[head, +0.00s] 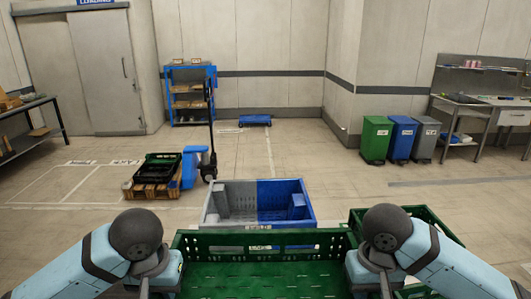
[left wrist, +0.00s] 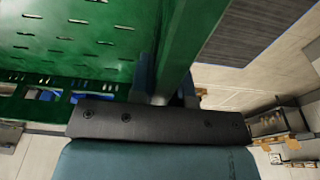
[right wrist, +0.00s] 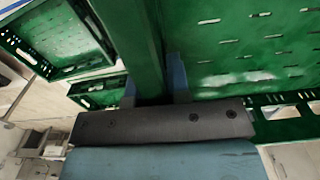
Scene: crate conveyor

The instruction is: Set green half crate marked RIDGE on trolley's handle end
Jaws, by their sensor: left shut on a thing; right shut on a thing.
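A green crate (head: 262,275) with slotted walls is held level in front of me, its near part cut off by the head view's lower edge. No RIDGE mark is legible on it. My left gripper (left wrist: 166,88) is shut on its left wall, and my right gripper (right wrist: 153,88) is shut on its right wall. The finger pads straddle the rims in the wrist views. Just beyond stand a grey crate (head: 222,190) and a blue crate (head: 284,186) side by side. I cannot make out the trolley or its handle under them.
Another green crate (head: 432,222) stands to the right, partly behind my right arm. Bins (head: 376,138) line the right wall. The floor between is clear.

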